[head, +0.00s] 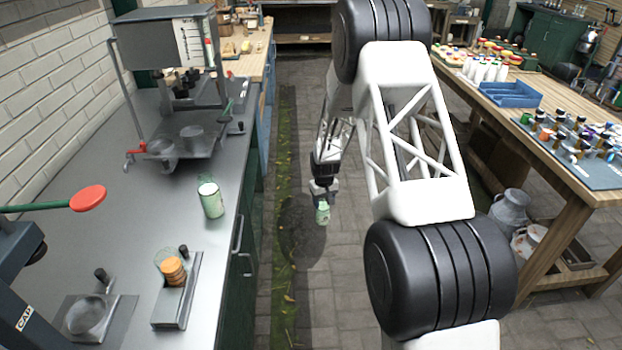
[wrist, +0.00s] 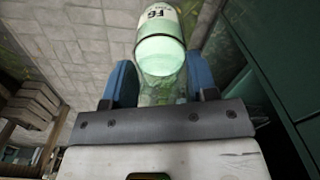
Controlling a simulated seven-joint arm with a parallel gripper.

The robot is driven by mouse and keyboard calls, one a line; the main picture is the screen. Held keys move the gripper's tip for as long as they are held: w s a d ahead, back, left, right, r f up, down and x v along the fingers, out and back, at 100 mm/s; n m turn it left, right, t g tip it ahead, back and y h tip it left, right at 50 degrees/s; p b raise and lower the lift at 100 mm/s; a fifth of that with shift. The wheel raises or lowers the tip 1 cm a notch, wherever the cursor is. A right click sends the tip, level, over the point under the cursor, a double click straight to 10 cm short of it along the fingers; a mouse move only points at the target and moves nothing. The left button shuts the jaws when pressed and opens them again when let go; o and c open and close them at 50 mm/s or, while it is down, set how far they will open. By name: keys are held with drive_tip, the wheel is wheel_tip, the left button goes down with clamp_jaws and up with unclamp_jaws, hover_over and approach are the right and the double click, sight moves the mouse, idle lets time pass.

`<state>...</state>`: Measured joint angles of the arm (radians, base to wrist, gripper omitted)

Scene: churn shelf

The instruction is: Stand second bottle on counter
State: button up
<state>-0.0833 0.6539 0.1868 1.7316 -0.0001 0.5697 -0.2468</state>
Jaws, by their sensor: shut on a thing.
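My gripper (head: 323,190) hangs over the paved aisle, to the right of the counter's front edge. It is shut on a pale green glass bottle (head: 323,213). In the wrist view the bottle (wrist: 160,60) sits between the two blue fingers (wrist: 160,88), and a white label with dark lettering shows on it. Another green bottle (head: 211,200) with a pale top stands upright on the grey metal counter (head: 135,215). The held bottle is apart from the counter.
On the counter are a filling stand (head: 170,60), a small holder with orange caps (head: 175,285) and a capping press with a red knob (head: 88,198). A wooden table (head: 500,100) with bottles and a blue tray (head: 510,94) stands at the right. Counter around the standing bottle is partly clear.

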drive_tip(key=s+d+f+m, duration=0.2)
drive_tip(key=s+d+f, duration=0.2)
drive_tip(key=s+f, duration=0.15)
drive_tip(key=s+d+f+m, duration=0.2)
drive_tip(key=s+d+f, duration=0.15)
drive_tip(key=f, duration=0.35)
drive_tip(key=w+a+r+n, duration=0.2)
drive_tip(key=a+r+n, duration=0.2)
drive_tip(key=a+r, duration=0.65)
drive_tip(key=w+a+r+n, duration=0.25)
drive_tip(key=a+r, duration=0.45)
drive_tip(key=r, duration=0.7)
drive_tip(key=w+a+r+n, duration=0.1)
drive_tip(key=a+r+n, duration=0.3)
drive_tip(key=a+r, duration=0.65)
drive_tip(key=s+a+r+n, duration=0.4)
drive_tip(key=s+a+r, duration=0.1)
drive_tip(key=a+r, duration=0.2)
drive_tip(key=s+a+r+n, duration=0.3)
drive_tip(key=s+a+r, duration=0.2)
drive_tip(key=a+r, duration=0.2)
drive_tip(key=shift+a+r+n, duration=0.15)
drive_tip(key=shift+a+n, duration=0.2)
drive_tip(key=shift+a, duration=0.55)
